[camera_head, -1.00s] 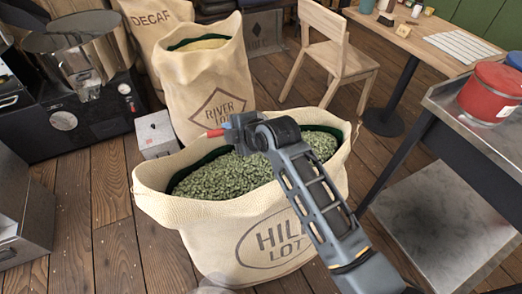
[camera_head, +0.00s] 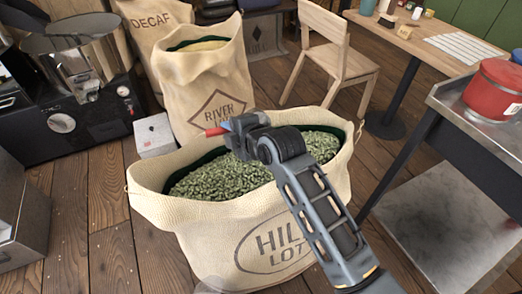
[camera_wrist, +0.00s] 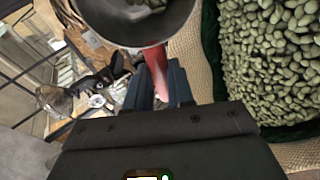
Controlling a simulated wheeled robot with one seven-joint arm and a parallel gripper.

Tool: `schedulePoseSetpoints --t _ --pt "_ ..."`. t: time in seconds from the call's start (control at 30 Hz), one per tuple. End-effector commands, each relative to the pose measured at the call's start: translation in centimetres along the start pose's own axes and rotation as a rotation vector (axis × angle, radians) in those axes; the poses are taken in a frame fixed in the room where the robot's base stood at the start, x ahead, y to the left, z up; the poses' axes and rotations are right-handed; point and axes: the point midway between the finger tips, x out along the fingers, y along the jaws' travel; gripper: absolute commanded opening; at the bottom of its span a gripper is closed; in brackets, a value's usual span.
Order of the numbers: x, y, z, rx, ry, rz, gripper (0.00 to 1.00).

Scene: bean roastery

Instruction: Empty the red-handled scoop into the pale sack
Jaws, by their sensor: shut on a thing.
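My gripper (camera_head: 238,134) is shut on the red handle of the scoop (camera_head: 214,131), above the inner left part of the HILL LOT sack's opening. In the wrist view, my gripper's fingers (camera_wrist: 160,88) clasp the red handle (camera_wrist: 157,66). The scoop's metal bowl (camera_wrist: 128,33) is at the top and partly cut off, with some green beans visible in it. The bowl is hidden in the head view. The pale, wide-open HILL LOT sack (camera_head: 215,235) stands in front, holding green beans (camera_head: 225,178); these beans also fill the wrist view's right side (camera_wrist: 275,60).
A pale RIVER LOT sack (camera_head: 205,85) stands behind, with a DECAF sack (camera_head: 145,20) further back. A black roaster (camera_head: 95,125) is at left. A metal bench (camera_head: 450,98) with a red pot (camera_head: 493,90) is at right. A chair (camera_head: 335,60) stands behind.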

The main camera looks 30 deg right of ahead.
Motion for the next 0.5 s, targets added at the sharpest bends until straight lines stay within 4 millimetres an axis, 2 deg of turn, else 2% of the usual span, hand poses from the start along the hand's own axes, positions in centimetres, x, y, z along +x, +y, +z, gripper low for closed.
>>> schedulePoseSetpoints --t 0.5 --pt "-0.39 -0.35 -0.17 -0.026 0.0 0.067 0.0"
